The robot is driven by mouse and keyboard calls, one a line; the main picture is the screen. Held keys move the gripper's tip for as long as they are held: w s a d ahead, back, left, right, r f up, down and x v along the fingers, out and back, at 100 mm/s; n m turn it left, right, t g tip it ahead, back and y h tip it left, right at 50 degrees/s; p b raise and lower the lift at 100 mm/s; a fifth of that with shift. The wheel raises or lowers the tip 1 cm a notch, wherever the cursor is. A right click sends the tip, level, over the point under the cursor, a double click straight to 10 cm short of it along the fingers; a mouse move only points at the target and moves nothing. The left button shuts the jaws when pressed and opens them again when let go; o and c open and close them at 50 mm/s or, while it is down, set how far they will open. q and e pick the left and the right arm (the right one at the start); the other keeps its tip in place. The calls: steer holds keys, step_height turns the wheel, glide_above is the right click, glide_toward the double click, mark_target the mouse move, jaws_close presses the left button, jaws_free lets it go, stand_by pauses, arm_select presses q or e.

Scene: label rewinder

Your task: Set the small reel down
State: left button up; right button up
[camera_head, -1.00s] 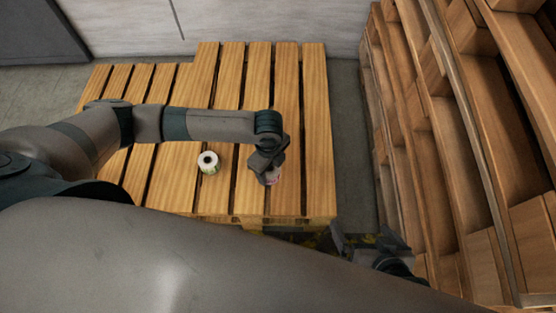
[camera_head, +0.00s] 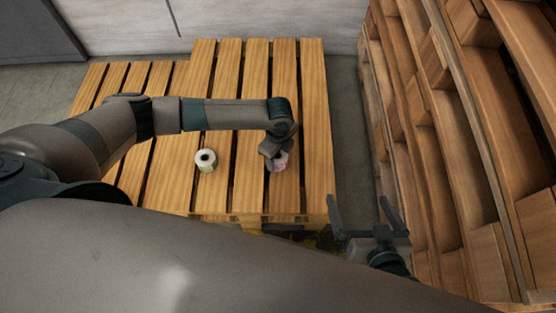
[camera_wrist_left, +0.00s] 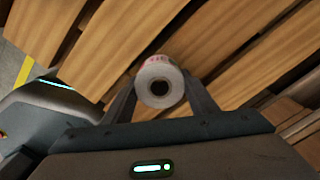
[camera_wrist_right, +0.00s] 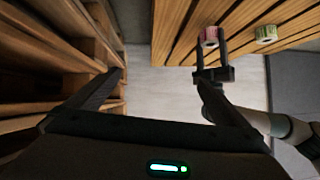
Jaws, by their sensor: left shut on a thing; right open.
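The small reel (camera_head: 281,162) is a white roll with a pinkish-red printed side and a dark core hole. My left gripper (camera_head: 275,160) is shut on it, over the front right part of the wooden pallet (camera_head: 314,130). In the left wrist view the reel (camera_wrist_left: 160,84) sits between the two fingers; I cannot tell whether it touches the slats. The reel also shows in the right wrist view (camera_wrist_right: 210,36). My right gripper (camera_head: 366,222) is open and empty, low beyond the pallet's front right corner.
A second reel (camera_head: 206,160), white with a green side, stands on the pallet to the left of the held one. Tall stacked wooden pallets (camera_head: 440,130) line the right side, close to my right gripper. The pallet's back slats are clear.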

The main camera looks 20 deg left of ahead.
mark_target(278, 161)
arm_select(q)
steer(key=shift+f+b, duration=0.3)
steer(key=shift+f, duration=1.2)
arm_select(e)
steer(key=shift+w+a+r+t+y, duration=0.15)
steer(key=shift+w+a+r+t, duration=0.15)
steer(key=shift+r+t, duration=0.3)
steer(key=shift+w+a+r+t+y, duration=0.2)
steer(key=shift+w+r+t, duration=0.2)
steer(key=shift+r, duration=0.25)
arm_select(q)
steer(key=shift+f, duration=0.15)
steer(key=o, duration=1.1)
arm_select(e)
steer(key=shift+r, duration=0.1)
arm_select(q)
steer(key=shift+r, duration=0.7)
steer(key=shift+r+p, duration=1.4)
steer(key=shift+r, duration=4.1)
arm_select(e)
steer(key=s+d+f+g+h, duration=0.2)
steer(key=s+d+f+g, duration=0.1)
steer(key=s+f+g, duration=0.2)
steer(key=shift+d+f, duration=0.25)
steer(key=shift+f, duration=0.45)
